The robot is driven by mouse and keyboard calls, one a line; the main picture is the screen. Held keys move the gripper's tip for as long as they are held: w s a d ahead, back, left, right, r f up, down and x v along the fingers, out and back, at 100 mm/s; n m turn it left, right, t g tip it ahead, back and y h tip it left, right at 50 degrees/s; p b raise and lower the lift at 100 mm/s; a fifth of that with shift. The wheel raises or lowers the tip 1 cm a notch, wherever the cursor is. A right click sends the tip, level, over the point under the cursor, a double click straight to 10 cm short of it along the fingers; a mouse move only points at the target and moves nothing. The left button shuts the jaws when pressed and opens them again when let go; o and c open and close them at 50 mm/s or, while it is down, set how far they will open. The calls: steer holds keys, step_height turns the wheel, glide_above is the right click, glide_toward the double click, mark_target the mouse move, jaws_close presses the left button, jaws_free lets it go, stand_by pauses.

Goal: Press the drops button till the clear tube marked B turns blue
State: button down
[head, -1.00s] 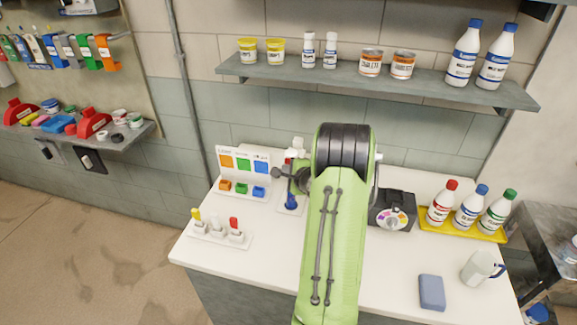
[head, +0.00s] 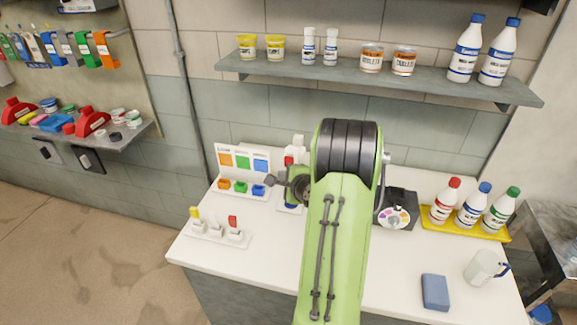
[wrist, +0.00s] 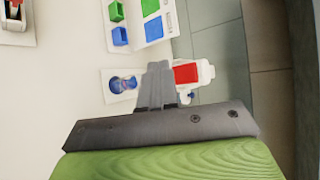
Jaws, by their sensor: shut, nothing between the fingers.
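My gripper (wrist: 157,68) is shut and empty in the wrist view, with its fingertips close beside a red panel (wrist: 186,74) on a white stand. I cannot tell whether they touch it. The white stand also shows in the head view (head: 298,141), mostly behind my arm. A blue object (wrist: 123,84) sits on a white plate left of my fingers. I cannot read a B mark or a drops label anywhere, so I cannot tell which parts are the button and the tube.
A white card (head: 242,158) with orange, green and blue squares stands left of my arm, with matching blocks before it. A white base (head: 216,236) carries yellow and red-topped pieces. A dial box (head: 397,212), yellow tray (head: 433,223) with bottles, mug (head: 483,267) and blue block (head: 435,292) lie right.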

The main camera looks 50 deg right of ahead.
steer(key=shift+s+a+b, duration=0.25)
steer(key=shift+s+a, duration=0.05)
steer(key=shift+a, duration=0.25)
steer(key=shift+s+a+b, duration=0.2)
steer(key=shift+s+a, duration=0.05)
steer(key=shift+a, duration=0.3)
